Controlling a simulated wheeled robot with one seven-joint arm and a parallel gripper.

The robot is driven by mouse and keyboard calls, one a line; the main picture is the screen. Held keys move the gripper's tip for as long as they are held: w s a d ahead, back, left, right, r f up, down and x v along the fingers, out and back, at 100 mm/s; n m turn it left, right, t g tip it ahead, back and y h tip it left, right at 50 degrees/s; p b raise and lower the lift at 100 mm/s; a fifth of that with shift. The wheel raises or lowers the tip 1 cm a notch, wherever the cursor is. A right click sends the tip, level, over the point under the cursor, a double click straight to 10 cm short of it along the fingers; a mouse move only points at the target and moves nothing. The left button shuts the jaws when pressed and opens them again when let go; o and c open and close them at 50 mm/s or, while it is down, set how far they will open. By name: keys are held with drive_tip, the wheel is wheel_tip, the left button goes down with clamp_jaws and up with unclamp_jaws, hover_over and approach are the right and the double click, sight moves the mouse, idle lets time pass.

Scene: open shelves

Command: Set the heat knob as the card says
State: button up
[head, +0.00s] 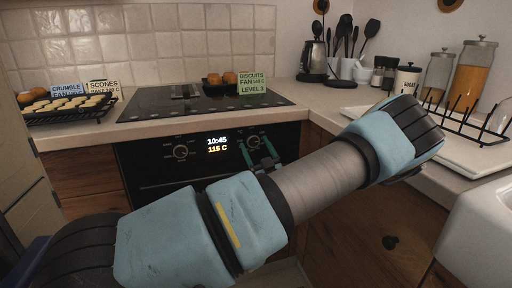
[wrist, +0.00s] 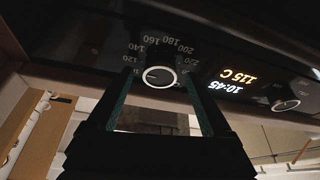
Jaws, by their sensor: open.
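The heat knob (wrist: 159,76), a round dial ringed by numbers from about 120 to 220, sits between my gripper's two teal fingers in the wrist view. My gripper (wrist: 160,90) is open, a finger on each side; I cannot tell whether they touch it. In the head view my gripper (head: 262,158) is at the right-hand oven knob (head: 253,142), which it partly covers. The oven display (head: 217,144) reads 10:45 and 115 C. A green card (head: 252,83) reads BISCUITS, FAN, what looks like 140 C, LEVEL 3. Other cards read SCONES (head: 104,86) and CRUMBLE (head: 65,90).
A second oven knob (head: 181,152) is left of the display. A black tray of pale rounds (head: 66,108) lies on the left counter. The black hob (head: 200,102) is above the oven. A white tray with a wire rack (head: 470,125) and jars stand at right.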

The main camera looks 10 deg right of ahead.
drive_tip(key=shift+c, duration=0.2)
clamp_jaws()
idle(0.4)
drive_tip(key=shift+a+m+h, duration=0.1)
drive_tip(key=shift+m+h, duration=0.3)
drive_tip(key=shift+m, duration=0.2)
drive_tip(key=shift+m+h, duration=0.3)
drive_tip(key=shift+m, duration=0.6)
drive_tip(key=shift+a+m+h, duration=0.15)
drive_tip(key=shift+m+h, duration=1.45)
drive_tip(key=shift+m, duration=1.4)
drive_tip(key=shift+o, duration=0.2)
unclamp_jaws()
